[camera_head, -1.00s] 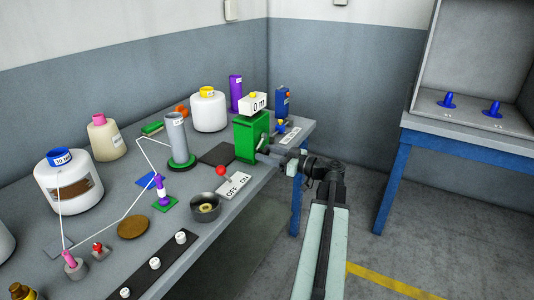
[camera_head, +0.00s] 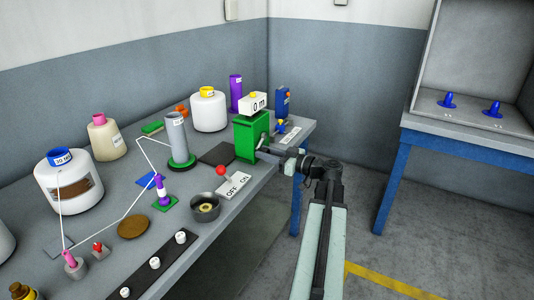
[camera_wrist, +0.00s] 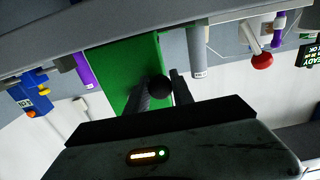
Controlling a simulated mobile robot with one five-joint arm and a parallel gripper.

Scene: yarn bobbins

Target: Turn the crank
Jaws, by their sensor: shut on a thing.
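The green crank box (camera_head: 245,142) stands near the far right end of the workbench, with a counter reading "0 m" (camera_head: 254,103) on top. My gripper (camera_head: 266,150) reaches it from the right, at the box's right side. In the wrist view, the green box (camera_wrist: 120,62) lies ahead, and the crank's dark round knob (camera_wrist: 160,87) sits between the two fingers of my gripper (camera_wrist: 160,92). The fingers are shut on the knob. The crank's arm is mostly hidden behind the knob and fingers.
A red-knobbed lever (camera_head: 220,170) with an OFF/ON plate (camera_head: 234,187) stands in front of the box. A grey cylinder (camera_head: 177,137) on a green base is to its left. A blue device (camera_head: 282,103) stands behind right. Floor between the benches is clear.

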